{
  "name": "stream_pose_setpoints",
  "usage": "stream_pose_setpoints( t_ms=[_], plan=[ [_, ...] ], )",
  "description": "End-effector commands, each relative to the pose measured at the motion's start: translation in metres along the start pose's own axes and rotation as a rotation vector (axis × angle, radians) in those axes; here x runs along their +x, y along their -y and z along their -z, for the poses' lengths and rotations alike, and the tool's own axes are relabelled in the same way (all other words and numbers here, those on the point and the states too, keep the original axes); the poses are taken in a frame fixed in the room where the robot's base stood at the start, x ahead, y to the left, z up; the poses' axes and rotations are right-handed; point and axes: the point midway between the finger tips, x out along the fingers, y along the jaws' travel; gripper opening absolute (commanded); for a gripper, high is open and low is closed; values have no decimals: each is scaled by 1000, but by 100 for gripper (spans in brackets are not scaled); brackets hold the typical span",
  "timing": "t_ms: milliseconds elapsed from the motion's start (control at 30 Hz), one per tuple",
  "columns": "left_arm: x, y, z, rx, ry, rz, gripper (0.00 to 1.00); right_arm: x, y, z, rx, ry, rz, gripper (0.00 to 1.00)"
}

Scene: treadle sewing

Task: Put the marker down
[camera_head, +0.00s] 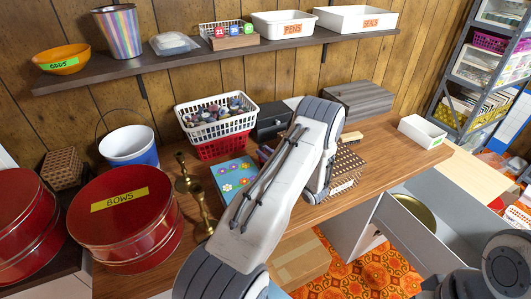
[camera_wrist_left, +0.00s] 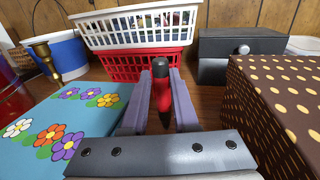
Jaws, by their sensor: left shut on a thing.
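The marker (camera_wrist_left: 162,95), red with a black end, stands roughly upright between the fingers of my left gripper (camera_wrist_left: 161,75) in the left wrist view. The gripper is shut on it, low over the wooden worktop. I cannot tell whether the marker's lower end touches the wood. In the head view my left arm hides most of the gripper and the marker. The gripper is between a flowered blue box (camera_wrist_left: 75,112) and a brown dotted box (camera_wrist_left: 280,95), in front of a red basket (camera_wrist_left: 125,66). My right gripper is out of view.
A white basket (camera_head: 207,129) of small items sits on the red one. A dark box (camera_head: 272,120) stands beside them. Brass candlesticks (camera_head: 203,212) and a red BOWS tin (camera_head: 119,228) are to the left. Bare worktop (camera_head: 385,150) lies to the right; an open drawer (camera_head: 445,232) is below it.

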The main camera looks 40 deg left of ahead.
Motion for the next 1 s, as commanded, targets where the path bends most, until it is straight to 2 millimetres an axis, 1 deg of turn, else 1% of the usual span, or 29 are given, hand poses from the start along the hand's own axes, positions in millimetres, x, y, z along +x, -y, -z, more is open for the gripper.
stream_pose_setpoints(
  t_ms=[100,233,267,300,333,633,733,767,867,1000],
  plan=[
    [0,0,0,0,0,0,0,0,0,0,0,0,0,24],
    [0,0,5,0,0,0,0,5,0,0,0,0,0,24],
    [0,0,4,0,0,0,32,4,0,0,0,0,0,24],
    [0,0,3,0,0,0,47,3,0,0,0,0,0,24],
    [0,0,3,0,0,0,58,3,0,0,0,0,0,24],
    [0,0,3,0,0,-1,58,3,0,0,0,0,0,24],
    [0,0,-3,0,0,0,58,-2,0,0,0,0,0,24],
    [-3,0,-1,1,-1,1,58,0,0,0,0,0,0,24],
    [-19,1,1,0,-1,5,58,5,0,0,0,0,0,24],
    [-50,2,2,1,-1,7,58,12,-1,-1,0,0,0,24]
  ],
)
